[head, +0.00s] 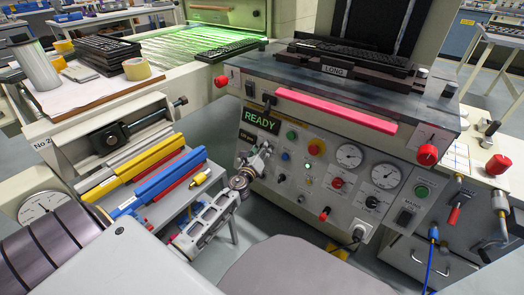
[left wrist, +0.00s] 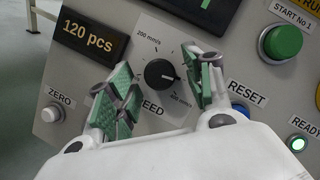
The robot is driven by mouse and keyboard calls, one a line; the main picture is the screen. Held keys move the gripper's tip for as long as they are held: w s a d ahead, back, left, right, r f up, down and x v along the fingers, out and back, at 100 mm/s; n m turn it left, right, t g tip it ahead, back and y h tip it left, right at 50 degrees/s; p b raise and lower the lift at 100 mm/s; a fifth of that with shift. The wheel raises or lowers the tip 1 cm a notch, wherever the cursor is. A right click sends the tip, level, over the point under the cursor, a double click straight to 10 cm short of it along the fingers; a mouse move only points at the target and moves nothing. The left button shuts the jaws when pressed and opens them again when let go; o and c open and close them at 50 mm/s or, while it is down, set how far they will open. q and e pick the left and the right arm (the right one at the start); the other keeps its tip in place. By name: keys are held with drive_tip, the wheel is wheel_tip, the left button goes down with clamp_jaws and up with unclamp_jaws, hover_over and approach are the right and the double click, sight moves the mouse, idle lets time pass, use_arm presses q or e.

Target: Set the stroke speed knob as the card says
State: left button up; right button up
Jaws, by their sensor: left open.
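The stroke speed knob (left wrist: 160,74) is black and round, on a white dial plate in the left wrist view. Its white mark points to the right, slightly down. In the head view my left gripper (head: 254,158) is at the panel's left side and hides the knob. I cannot identify the card.
The 120 pcs display (left wrist: 88,38), ZERO button (left wrist: 52,114), blue RESET button (left wrist: 240,110) and green START button (left wrist: 283,42) lie close around the fingers. The READY display (head: 261,121) is above. Gauges (head: 349,155) and further controls fill the panel to the right.

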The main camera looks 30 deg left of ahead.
use_arm(q)
drive_tip(key=c, duration=1)
drive_tip(key=shift+r+n+p, duration=0.1)
drive_tip(key=shift+n+p, duration=0.2)
drive_tip(key=shift+p, duration=0.1)
